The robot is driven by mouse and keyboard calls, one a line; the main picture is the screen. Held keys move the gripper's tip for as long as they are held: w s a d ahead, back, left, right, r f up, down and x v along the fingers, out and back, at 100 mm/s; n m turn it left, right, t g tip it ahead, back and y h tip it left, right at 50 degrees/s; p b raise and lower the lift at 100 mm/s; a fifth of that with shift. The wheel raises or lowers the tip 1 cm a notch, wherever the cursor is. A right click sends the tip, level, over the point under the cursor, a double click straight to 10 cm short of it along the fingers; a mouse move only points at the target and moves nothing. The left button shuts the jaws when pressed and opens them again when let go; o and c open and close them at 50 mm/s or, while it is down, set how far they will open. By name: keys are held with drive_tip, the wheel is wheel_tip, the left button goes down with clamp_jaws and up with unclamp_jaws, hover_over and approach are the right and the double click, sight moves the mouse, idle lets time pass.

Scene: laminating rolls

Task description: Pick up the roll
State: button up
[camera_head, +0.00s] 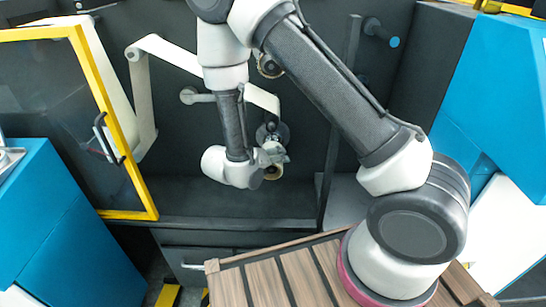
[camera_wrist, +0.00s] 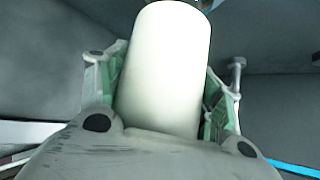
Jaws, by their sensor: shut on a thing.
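The roll (camera_wrist: 165,60) is a plain white cylinder in the wrist view. It stands between the two green-lined fingers of my gripper (camera_wrist: 158,100), which is shut on it. The palm hides the roll's near end. In the head view my gripper (camera_head: 274,153) is at the machine's dark back wall, just below a dark round spindle (camera_head: 271,133). I cannot tell whether the roll touches the spindle.
A yellow-framed glass door (camera_head: 148,190) stands open at the left. A white web (camera_head: 145,95) runs over rollers behind my arm. Another roller (camera_head: 190,96) sticks out left of my gripper. A dark post (camera_head: 335,130) stands to the right. The machine's floor (camera_head: 230,203) is clear.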

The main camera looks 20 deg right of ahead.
drive_tip(key=s+a, duration=0.2)
drive_tip(key=s, duration=0.5)
drive_tip(key=s+a, duration=0.2)
drive_tip(key=s, duration=0.5)
drive_tip(key=shift+a, duration=0.3)
drive_tip(key=shift+s+a, duration=0.1)
